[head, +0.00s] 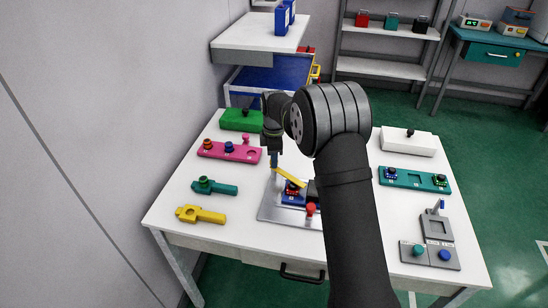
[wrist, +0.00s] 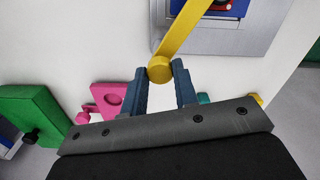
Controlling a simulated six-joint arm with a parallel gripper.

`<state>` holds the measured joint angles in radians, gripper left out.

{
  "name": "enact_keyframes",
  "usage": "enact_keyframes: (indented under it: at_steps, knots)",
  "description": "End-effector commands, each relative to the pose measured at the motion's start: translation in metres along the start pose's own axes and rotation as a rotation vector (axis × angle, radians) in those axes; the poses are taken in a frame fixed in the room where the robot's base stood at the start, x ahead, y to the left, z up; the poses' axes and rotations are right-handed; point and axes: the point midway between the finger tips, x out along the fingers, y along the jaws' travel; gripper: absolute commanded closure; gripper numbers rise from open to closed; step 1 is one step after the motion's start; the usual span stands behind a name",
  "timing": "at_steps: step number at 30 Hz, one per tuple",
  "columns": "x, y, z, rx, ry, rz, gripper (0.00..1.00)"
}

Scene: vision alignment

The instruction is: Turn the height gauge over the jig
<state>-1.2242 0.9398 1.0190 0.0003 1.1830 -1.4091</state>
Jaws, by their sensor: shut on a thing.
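The height gauge is a yellow bar (head: 290,176) reaching over the jig, a grey metal plate (head: 271,211) at the middle of the table. In the wrist view the bar (wrist: 186,28) runs up and right from a round yellow knob (wrist: 160,69) toward the plate (wrist: 205,38). My gripper (head: 274,160) points down at the bar's far-left end. In the wrist view its blue fingers (wrist: 160,72) are shut on the knob. A blue block with a dark part (head: 292,190) sits on the jig below the bar, beside a red knob (head: 310,209). My arm hides the jig's right side.
On the left lie a green block (head: 241,122), a pink plate (head: 218,151), a teal piece (head: 222,189) and a yellow piece (head: 206,215). On the right are a white box (head: 402,147), a teal plate (head: 412,182) and a grey fixture (head: 440,256). The front left tabletop is clear.

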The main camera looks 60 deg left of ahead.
Motion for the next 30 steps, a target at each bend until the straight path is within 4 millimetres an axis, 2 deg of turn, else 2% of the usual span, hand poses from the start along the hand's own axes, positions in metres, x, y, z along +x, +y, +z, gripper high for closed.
enact_keyframes:
  at_steps: [1,2,5,13,17,23,30]
  knots:
    - [-0.001,0.000,0.000,-0.001,0.000,0.002,1.00]
    - [-0.001,0.000,0.000,-0.001,0.000,0.002,0.71]
    - [-0.001,0.000,0.000,-0.001,0.000,0.002,0.52]
    - [-0.001,0.000,0.000,0.000,0.000,0.001,0.51]
    - [-0.008,0.001,0.000,0.000,0.000,0.003,0.51]
    - [-0.045,0.001,0.000,0.000,0.001,0.006,0.51]
    - [-0.104,0.001,0.000,0.000,0.000,0.005,0.51]
